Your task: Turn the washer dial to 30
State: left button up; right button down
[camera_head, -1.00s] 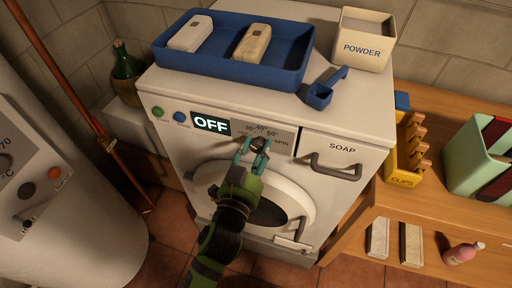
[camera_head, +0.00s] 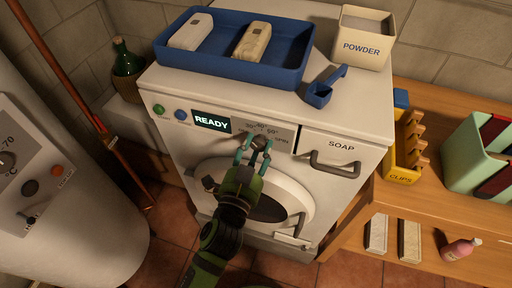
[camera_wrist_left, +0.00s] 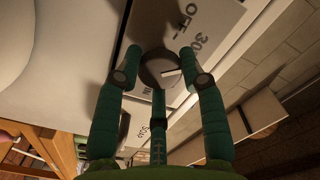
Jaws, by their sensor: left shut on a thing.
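The white washer (camera_head: 175,95) stands in the middle of the head view, and its display (camera_head: 211,121) reads READY. The dial (camera_head: 259,143) is right of the display, below small printed numbers. In the left wrist view the round grey dial (camera_wrist_left: 158,70) sits between my fingers, and its white pointer line points right. The printed 30 (camera_wrist_left: 197,42) is up and right of the dial, with OFF beyond it. My left gripper (camera_head: 254,150) is shut on the dial, its teal fingers around the rim. The fingers hide part of the dial. My right gripper is not in view.
A blue tray (camera_head: 225,75) with two bars, a blue scoop (camera_head: 320,94) and a powder box (camera_head: 362,40) stand on the washer. The soap drawer handle (camera_head: 335,166) juts out right of the dial. A wooden bench (camera_head: 430,205) is at right, a white tank (camera_head: 60,225) at left.

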pick_arm(q)
jog(key=o, duration=1.1)
jog(key=shift+d+r, duration=0.1)
jog(key=shift+r, duration=0.35)
jog(key=shift+o, duration=0.2)
jog(key=shift+f, duration=0.15)
jog(key=shift+s+f, duration=0.15)
jog(key=shift+s, duration=0.3)
jog(key=v, duration=1.1)
